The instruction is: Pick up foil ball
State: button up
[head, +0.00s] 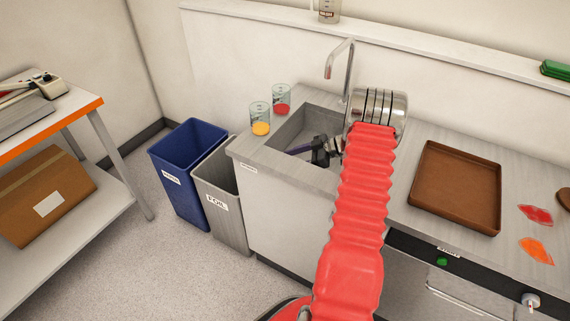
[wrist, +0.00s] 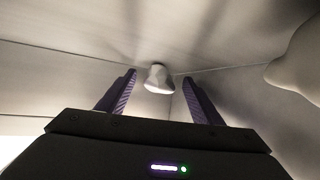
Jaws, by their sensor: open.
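A small pale grey lump, which looks like the foil ball (wrist: 157,77), lies at the sink's inner corner in the wrist view. It shows in the gap between the tips of my gripper (wrist: 158,82), seemingly beyond them. The two purple fingers are apart and I see no contact with it. In the head view my gripper (head: 321,152) is down inside the sink basin (head: 290,135). The ball cannot be made out in the head view.
A tap (head: 340,62) rises behind the sink. Beakers with orange (head: 260,120) and red (head: 282,100) contents stand at its left. A brown tray (head: 455,185) lies on the counter at right. Blue (head: 185,170) and grey (head: 222,200) bins stand at left. A pale rounded shape (wrist: 298,65) is right in the wrist view.

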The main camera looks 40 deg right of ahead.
dwell(0.5)
jog(key=c, duration=1.1)
